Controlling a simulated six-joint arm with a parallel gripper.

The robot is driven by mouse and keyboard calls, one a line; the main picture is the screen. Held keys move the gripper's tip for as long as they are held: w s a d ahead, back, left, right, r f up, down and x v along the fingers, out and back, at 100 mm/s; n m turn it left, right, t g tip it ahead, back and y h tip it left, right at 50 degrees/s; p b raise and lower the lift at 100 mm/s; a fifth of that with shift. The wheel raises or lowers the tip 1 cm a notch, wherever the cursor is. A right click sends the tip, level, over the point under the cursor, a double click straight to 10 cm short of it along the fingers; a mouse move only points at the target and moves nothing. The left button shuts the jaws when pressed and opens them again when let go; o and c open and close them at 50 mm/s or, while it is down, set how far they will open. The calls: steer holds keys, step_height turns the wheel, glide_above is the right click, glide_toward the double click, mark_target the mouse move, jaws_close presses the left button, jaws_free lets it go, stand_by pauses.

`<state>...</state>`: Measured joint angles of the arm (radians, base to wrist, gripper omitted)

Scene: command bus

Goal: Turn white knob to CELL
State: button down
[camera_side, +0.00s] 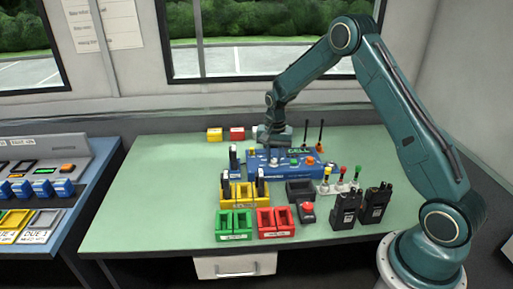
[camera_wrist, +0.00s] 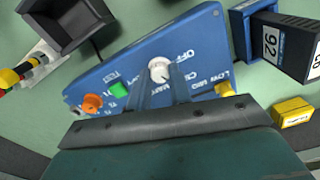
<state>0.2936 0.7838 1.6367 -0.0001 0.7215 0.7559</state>
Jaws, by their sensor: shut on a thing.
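The white knob (camera_wrist: 159,69) stands on a blue control box (camera_wrist: 205,50), which also shows in the side view (camera_side: 262,172). In the wrist view, OFF is printed above right of the knob, and a partly hidden label starting with C is to its right. The knob's exact pointer direction is hard to tell. My gripper (camera_wrist: 160,80) comes down over the box with its thin fingers on both sides of the knob, shut on it. In the side view my gripper (camera_side: 273,150) is over the left half of the box.
A radio marked 92 (camera_wrist: 290,47) stands close by. Yellow (camera_side: 243,202), green (camera_side: 235,225) and red (camera_side: 274,223) holders are in front. The table's left side is clear.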

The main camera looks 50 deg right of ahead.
mark_target(274, 159)
steer(key=c, duration=1.3)
jaws_free()
steer(key=shift+r, duration=6.95)
steer(key=shift+r, duration=0.1)
